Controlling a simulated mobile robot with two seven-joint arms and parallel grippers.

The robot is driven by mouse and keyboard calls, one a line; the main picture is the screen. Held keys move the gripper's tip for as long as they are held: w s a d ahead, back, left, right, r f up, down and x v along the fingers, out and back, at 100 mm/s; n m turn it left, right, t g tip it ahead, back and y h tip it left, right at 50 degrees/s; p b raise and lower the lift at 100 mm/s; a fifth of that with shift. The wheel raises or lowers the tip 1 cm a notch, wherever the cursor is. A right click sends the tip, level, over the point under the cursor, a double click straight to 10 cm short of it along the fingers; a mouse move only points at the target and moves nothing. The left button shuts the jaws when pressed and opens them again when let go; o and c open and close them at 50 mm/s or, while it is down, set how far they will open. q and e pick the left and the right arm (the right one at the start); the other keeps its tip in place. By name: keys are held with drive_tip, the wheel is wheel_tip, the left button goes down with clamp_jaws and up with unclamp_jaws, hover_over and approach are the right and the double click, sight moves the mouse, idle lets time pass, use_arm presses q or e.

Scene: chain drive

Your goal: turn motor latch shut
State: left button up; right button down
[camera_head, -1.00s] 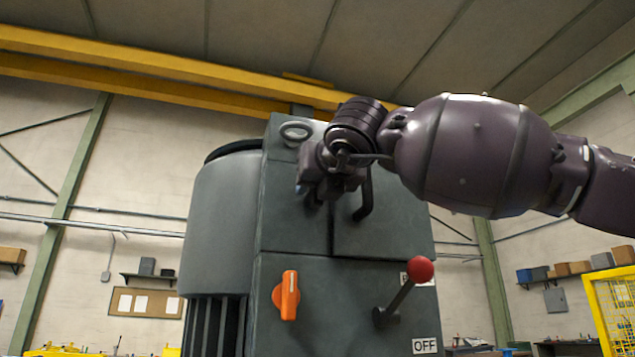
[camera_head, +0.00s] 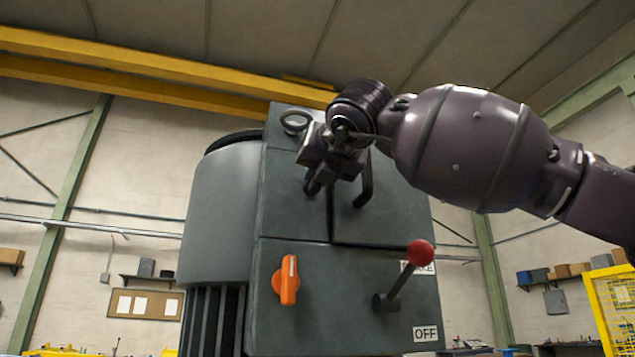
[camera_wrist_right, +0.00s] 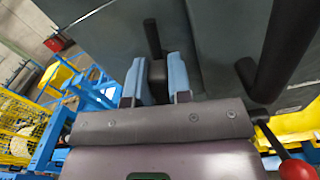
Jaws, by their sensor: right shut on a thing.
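The grey motor housing (camera_head: 190,225) stands in the middle of the head view, with a grey panelled front. A dark handle (camera_wrist_right: 152,38) is on its upper left panel. My right gripper (camera_head: 314,182) reaches this handle from the right. In the wrist view its blue fingers (camera_wrist_right: 163,78) are shut on the handle, one on each side. The gripper hides most of the handle in the head view. An orange handle (camera_head: 289,281) stands upright on the lower panel, apart from the gripper. I cannot tell which handle is the motor latch. My left gripper is not in view.
A second dark handle (camera_head: 364,187) sits just right of my right gripper. A lever with a red knob (camera_head: 420,253) sticks out lower right, above an OFF label (camera_head: 426,333). A yellow fence (camera_head: 612,305) stands at the right.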

drive_tip(key=shift+w+f+m+b, duration=0.3)
drive_tip(key=shift+f+m, duration=0.05)
drive_tip(key=shift+m, duration=0.15)
drive_tip(key=shift+d+m+b, duration=0.1)
drive_tip(key=shift+m+b, duration=0.35)
drive_tip(key=shift+m, duration=0.45)
drive_tip(key=shift+r+m, duration=0.1)
drive_tip(key=shift+m, duration=0.3)
drive_tip(key=m, duration=0.2)
drive_tip(key=shift+s+d+m, duration=0.1)
drive_tip(key=shift+d+m, duration=0.1)
drive_tip(key=shift+m, duration=0.2)
drive_tip(key=m, duration=0.2)
drive_tip(key=shift+d+m+b, duration=0.1)
drive_tip(key=shift+m+b, duration=0.2)
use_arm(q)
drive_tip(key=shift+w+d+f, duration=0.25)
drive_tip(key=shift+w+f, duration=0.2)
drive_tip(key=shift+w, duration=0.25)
use_arm(e)
drive_tip(key=m, duration=0.6)
drive_tip(key=shift+d+f, duration=0.1)
drive_tip(key=shift+f, duration=0.3)
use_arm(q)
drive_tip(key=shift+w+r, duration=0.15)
use_arm(e)
drive_tip(key=shift+m, duration=0.4)
